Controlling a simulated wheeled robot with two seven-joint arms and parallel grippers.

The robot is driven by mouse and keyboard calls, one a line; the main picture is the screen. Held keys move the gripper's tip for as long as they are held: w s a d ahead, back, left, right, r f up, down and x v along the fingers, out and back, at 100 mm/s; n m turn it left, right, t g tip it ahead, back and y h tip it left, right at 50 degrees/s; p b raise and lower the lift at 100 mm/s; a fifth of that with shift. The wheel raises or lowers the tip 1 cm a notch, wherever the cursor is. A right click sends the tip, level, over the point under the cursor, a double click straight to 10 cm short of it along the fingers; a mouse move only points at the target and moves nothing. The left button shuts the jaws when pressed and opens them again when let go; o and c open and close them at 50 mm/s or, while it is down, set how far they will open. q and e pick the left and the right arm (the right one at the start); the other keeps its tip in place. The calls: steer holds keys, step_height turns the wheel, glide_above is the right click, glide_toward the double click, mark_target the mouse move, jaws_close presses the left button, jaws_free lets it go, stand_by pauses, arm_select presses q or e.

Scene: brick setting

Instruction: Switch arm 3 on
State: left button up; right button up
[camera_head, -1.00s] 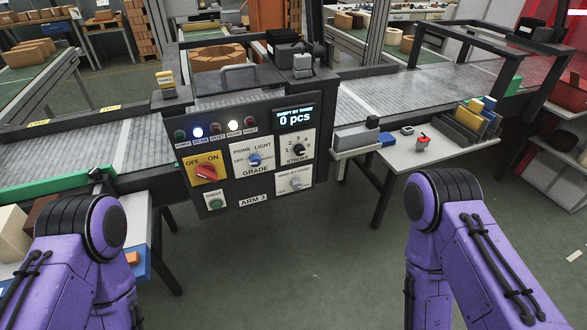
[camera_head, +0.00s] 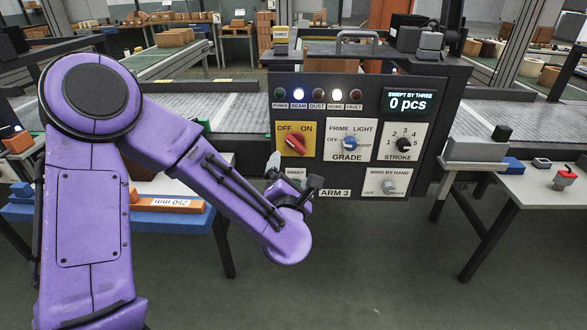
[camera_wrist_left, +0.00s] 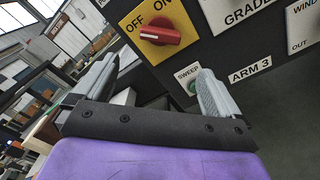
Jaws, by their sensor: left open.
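The arm 3 control panel (camera_head: 370,165) hangs in front of the conveyor. Its red rotary switch (camera_head: 296,144) sits on a yellow OFF/ON plate (camera_head: 282,152); the handle slants and seems to point to the OFF side. The switch also shows in the left wrist view (camera_wrist_left: 160,32). My left gripper (camera_head: 292,175) is open and empty, just below the switch and in front of the green SWEEP button. In the wrist view its fingers (camera_wrist_left: 155,75) are spread apart, below the switch, with the SWEEP button (camera_wrist_left: 192,86) partly behind the right finger. My right gripper is out of view.
The BEAM (camera_head: 298,93) and HOME (camera_head: 335,94) lamps are lit; POWER (camera_head: 280,93) is dark. The display (camera_head: 408,102) reads 0 pcs. GRADE (camera_head: 347,142), STROKE (camera_head: 404,144) and a lower grey knob (camera_head: 388,187) are close by. A white table (camera_head: 535,195) stands right.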

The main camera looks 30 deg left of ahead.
mark_target(295, 144)
arm_select(q)
steer(key=p+x, duration=0.1)
steer(key=x, duration=0.8)
steer(key=shift+w+a+r+p, duration=0.15)
steer(key=shift+w+a+p, duration=0.1)
steer(key=shift+p, duration=0.15)
steer(key=shift+w+a, duration=0.2)
steer(key=shift+w, duration=0.2)
steer(key=c, duration=1)
steer(key=shift+o, duration=0.2)
